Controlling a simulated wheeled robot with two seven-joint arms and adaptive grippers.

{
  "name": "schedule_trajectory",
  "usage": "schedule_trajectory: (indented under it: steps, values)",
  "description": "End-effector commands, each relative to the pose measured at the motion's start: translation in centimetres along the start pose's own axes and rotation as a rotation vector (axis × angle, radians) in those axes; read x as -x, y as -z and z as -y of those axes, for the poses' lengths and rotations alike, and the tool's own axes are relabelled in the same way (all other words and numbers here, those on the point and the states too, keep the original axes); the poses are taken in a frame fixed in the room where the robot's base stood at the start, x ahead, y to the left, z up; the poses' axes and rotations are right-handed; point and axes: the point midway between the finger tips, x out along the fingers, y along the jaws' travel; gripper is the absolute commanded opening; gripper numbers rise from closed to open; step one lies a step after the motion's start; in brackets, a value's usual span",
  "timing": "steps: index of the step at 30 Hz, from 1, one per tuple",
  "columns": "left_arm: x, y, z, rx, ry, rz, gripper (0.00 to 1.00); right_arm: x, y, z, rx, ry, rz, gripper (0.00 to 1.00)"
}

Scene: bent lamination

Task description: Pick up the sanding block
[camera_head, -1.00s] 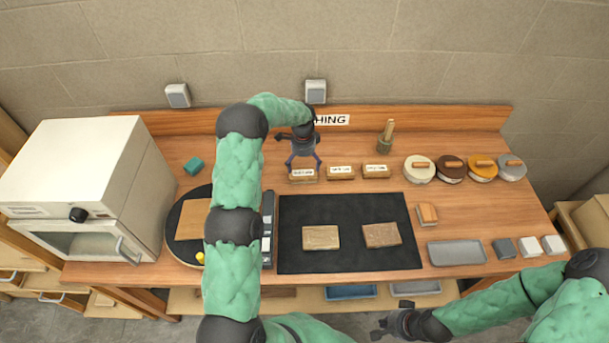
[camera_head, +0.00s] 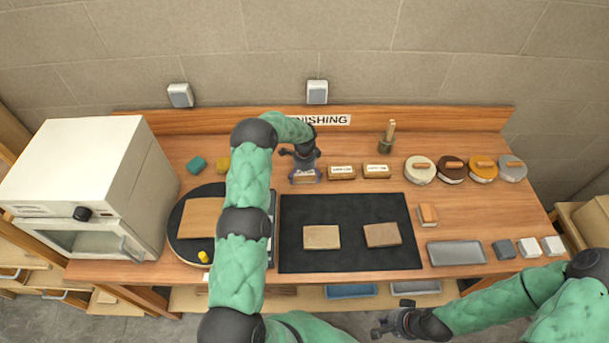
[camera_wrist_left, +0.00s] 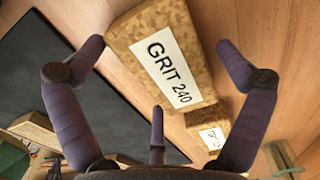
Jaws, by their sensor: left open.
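Three tan sanding blocks with white labels stand in a row behind the black mat: a left one (camera_head: 304,180), a middle one (camera_head: 342,173) and a right one (camera_head: 377,171). My left gripper (camera_head: 305,174) is over the left block and partly covers it. In the left wrist view a block (camera_wrist_left: 150,35) labelled "GRIT 240" lies between the spread fingers of the left gripper (camera_wrist_left: 160,60), which are open. I cannot tell if any finger touches it. My right gripper (camera_head: 385,329) hangs in front of the bench, too small to read its jaws.
The black mat (camera_head: 345,262) bears two flat wooden pieces. A grey tray (camera_head: 456,253) and small cubes stand at right. Round pads with handles (camera_head: 420,170) and a brush pot (camera_head: 385,146) are at the back right. A white oven (camera_head: 85,165) stands at left.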

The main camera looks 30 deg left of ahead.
Motion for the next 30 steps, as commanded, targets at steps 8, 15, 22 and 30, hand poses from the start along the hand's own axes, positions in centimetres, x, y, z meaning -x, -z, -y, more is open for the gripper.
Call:
schedule_trajectory:
  steps: [8, 15, 22, 30]
  values:
    - [0.0, 0.0, 0.0, 0.000, 0.000, 0.000, 0.58, 0.0, 0.0, 0.0, 0.000, 0.000, 0.000, 0.00]
    - [0.0, 0.0, 0.0, 0.000, 0.000, 0.000, 0.49, 0.0, 0.0, 0.0, 0.000, 0.000, 0.000, 0.00]
    - [0.2, 0.0, 0.0, 0.000, 0.000, 0.000, 0.49, -0.1, 0.0, 0.0, 0.000, 0.000, 0.000, 0.00]
    - [2.1, 0.0, 0.1, 0.001, 0.003, 0.000, 0.49, -0.5, 0.0, -0.2, 0.000, 0.000, 0.000, 0.00]
